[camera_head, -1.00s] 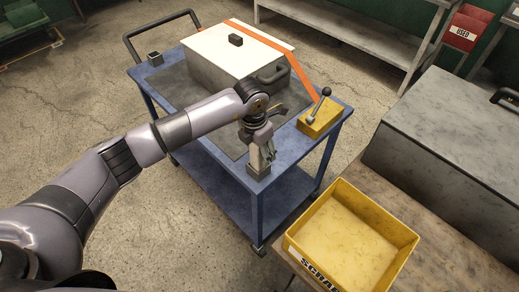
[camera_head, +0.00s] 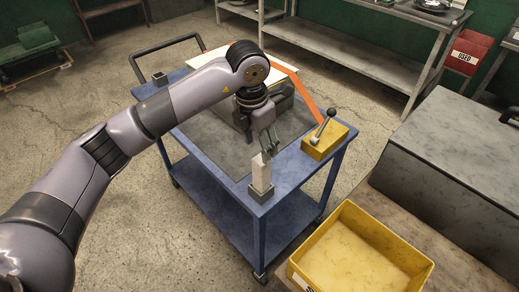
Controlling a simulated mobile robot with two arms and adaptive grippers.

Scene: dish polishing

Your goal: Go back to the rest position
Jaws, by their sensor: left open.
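My left arm reaches in from the left over the blue cart (camera_head: 215,165). My left gripper (camera_head: 271,152) points down above the cart's near right part, open and empty. Just below and left of its fingertips, a pale upright block (camera_head: 260,174) stands in a small dark holder on the cart's near edge. The gripper looks apart from the block.
A yellow box with a lever (camera_head: 324,140) sits at the cart's right corner. A pale-topped case, partly hidden by my arm, and an orange strap (camera_head: 300,92) are behind. A yellow scrap bin (camera_head: 355,250) and a grey case (camera_head: 450,150) stand on the right table.

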